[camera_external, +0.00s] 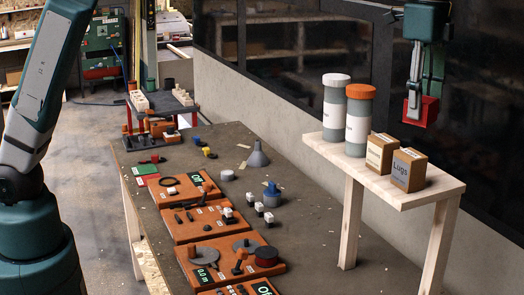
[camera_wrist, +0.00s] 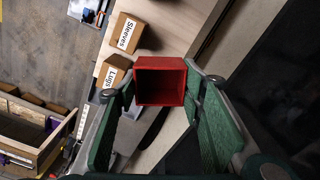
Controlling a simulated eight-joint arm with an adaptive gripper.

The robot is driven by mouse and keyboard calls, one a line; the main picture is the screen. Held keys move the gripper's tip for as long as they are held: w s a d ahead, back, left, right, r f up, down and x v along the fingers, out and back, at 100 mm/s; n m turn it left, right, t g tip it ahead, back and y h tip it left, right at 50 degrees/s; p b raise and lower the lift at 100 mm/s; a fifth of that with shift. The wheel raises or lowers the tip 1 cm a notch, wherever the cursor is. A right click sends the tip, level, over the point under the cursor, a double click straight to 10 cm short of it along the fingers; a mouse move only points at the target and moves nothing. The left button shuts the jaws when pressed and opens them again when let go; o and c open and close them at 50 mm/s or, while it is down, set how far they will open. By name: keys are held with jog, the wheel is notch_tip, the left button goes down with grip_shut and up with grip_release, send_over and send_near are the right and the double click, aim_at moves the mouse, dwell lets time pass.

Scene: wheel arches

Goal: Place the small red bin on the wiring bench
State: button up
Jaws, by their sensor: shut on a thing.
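The small red bin (camera_external: 423,112) hangs in the air above the right end of the wooden shelf (camera_external: 448,187). My gripper (camera_external: 420,95) is shut on the bin and holds it from above. In the wrist view, the red bin (camera_wrist: 160,82) shows its open, empty inside between my two green fingers (camera_wrist: 160,100). The wiring bench, a long dark-topped table (camera_external: 320,255), stands below and left of the shelf. The bin is well apart from both surfaces.
Two boxes, one marked Lugs (camera_external: 408,170) and one marked Sleeves (camera_wrist: 127,33), stand on the shelf beside two capped canisters (camera_external: 359,120). The bench carries orange trays (camera_external: 232,253), a funnel (camera_external: 257,157) and small parts. Its right side has bare room.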

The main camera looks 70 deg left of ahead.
notch_tip(320, 180, up, 4)
jog(key=shift+r, duration=0.1)
jog(key=shift+w+a+r, duration=0.15)
jog(key=shift+w+a, duration=0.1)
jog(key=shift+a, duration=0.25)
jog(key=w+a+n+b, duration=0.3)
jog(key=w+a+n, duration=0.1)
jog(key=a, duration=1.2)
jog(key=w+a+n+b, duration=0.3)
jog(key=a+n, duration=0.2)
jog(key=a, duration=1.1)
jog(key=w+a+n+b, duration=0.3)
jog(key=w+a+n, duration=0.1)
jog(key=a, duration=1.2)
notch_tip(320, 180, down, 48)
jog(key=shift+s+r, duration=0.15)
jog(key=shift+s, duration=0.1)
jog(key=shift+f, duration=3.15)
